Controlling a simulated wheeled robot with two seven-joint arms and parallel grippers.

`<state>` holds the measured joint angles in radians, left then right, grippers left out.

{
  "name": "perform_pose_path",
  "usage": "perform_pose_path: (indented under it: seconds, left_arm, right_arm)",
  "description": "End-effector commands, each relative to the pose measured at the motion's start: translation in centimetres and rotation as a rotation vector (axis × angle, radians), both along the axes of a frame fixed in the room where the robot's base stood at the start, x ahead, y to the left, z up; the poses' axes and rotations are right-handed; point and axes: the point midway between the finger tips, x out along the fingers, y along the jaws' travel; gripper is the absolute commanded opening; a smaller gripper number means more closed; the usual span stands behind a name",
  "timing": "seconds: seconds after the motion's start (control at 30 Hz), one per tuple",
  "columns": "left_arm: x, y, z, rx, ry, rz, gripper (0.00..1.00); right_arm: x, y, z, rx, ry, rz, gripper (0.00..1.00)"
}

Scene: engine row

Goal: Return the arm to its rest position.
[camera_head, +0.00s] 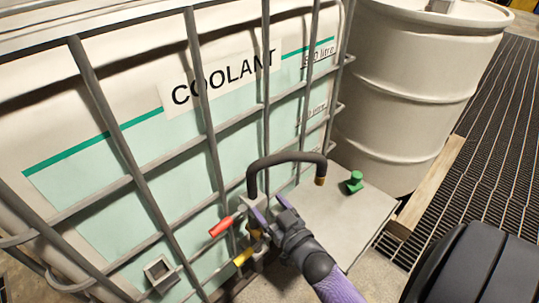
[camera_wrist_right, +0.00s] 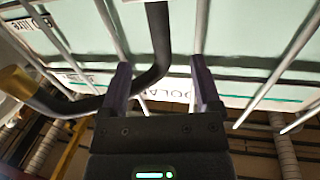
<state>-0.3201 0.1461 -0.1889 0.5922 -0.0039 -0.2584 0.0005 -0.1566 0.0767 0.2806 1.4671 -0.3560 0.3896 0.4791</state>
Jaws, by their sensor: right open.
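My right gripper (camera_head: 270,208) is in front of the caged coolant tank (camera_head: 75,190), near its lower right part. In the right wrist view its two purple fingers (camera_wrist_right: 162,85) stand apart, with no object clearly held between them. A dark curved hose (camera_head: 285,158) with a brass-coloured end arches just above and behind the gripper in the head view. In the wrist view the hose (camera_wrist_right: 155,40) passes close to the left finger; I cannot tell whether they touch. A red lever (camera_head: 222,226) is left of the fingers. My left gripper is out of view.
A yellow-handled part (camera_head: 243,257) sits below the red lever. A green knobbed piece (camera_head: 354,182) stands on a grey slab (camera_head: 345,215) to the right. A large cream drum (camera_head: 410,100) stands behind it. Dark floor grating (camera_head: 495,130) lies at the far right, beyond a wooden beam (camera_head: 430,185).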

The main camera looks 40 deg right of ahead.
Motion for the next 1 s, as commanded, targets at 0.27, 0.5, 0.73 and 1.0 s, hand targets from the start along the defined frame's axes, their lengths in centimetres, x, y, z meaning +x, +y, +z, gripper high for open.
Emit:
perform_pose_path:
  seconds: [0.27, 0.5, 0.73, 1.0]
  left_arm:
    - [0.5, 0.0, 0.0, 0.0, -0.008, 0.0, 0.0]
    - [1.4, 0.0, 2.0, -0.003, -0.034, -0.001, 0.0]
    - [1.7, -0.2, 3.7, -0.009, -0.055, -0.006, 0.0]
    - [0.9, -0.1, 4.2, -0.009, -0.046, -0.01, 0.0]
  right_arm:
    - [-0.1, 0.1, -0.4, 0.002, 0.015, 0.0, 0.81]
    - [-9.8, 3.8, -14.8, 0.011, 0.64, 0.03, 0.81]
    - [-29.9, 6.0, -23.4, -0.089, 1.363, 0.161, 0.81]
    - [-38.9, 5.7, -23.7, -0.147, 1.645, 0.232, 0.81]
